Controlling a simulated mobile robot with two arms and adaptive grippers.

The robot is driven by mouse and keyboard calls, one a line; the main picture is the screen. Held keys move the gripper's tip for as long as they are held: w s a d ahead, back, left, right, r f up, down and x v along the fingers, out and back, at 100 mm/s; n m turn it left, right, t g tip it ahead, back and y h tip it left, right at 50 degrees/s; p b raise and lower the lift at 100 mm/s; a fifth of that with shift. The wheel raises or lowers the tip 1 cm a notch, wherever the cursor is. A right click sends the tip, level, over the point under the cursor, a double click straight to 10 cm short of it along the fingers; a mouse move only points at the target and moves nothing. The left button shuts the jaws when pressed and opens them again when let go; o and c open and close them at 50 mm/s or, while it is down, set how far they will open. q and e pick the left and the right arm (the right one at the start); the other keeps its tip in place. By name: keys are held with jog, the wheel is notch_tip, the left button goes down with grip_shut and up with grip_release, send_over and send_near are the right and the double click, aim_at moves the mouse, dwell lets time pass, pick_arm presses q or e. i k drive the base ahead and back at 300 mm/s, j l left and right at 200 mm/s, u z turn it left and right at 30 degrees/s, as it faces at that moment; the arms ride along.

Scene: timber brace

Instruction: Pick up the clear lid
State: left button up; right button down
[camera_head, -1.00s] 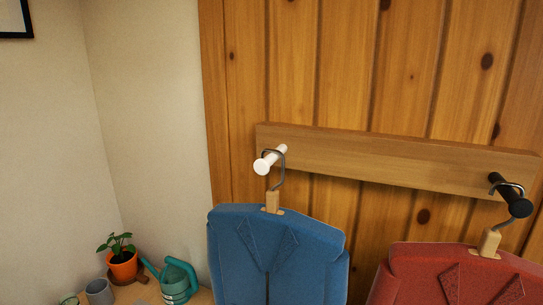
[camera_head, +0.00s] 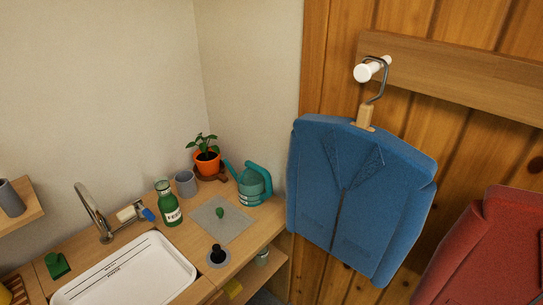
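I cannot make out a clear lid for certain. On the wooden counter (camera_head: 190,236), a small round pale disc (camera_head: 226,264) carries a black knob-like piece (camera_head: 217,252) near the front edge. Behind it lies a flat grey square (camera_head: 235,226) with a small green piece (camera_head: 220,212) on it. Either could be a lid, but both are too small to tell whether they are see-through. Neither of my grippers is in view.
A white sink tray (camera_head: 165,262), tap (camera_head: 92,212), green bottle (camera_head: 168,206), grey cup (camera_head: 186,184), potted plant (camera_head: 207,163) and teal watering can (camera_head: 252,186) crowd the counter. Blue (camera_head: 350,200) and red (camera_head: 485,255) jackets hang on the right.

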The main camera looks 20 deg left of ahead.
aim_at(221, 219)
jog(key=i+l+u, duration=0.15)
jog(key=i+u, duration=0.2)
jog(key=i+l+u, duration=0.25)
jog(key=u, duration=0.15)
jog(key=i+l+u, duration=0.35)
jog(key=k+j, duration=0.05)
jog(key=k, duration=0.05)
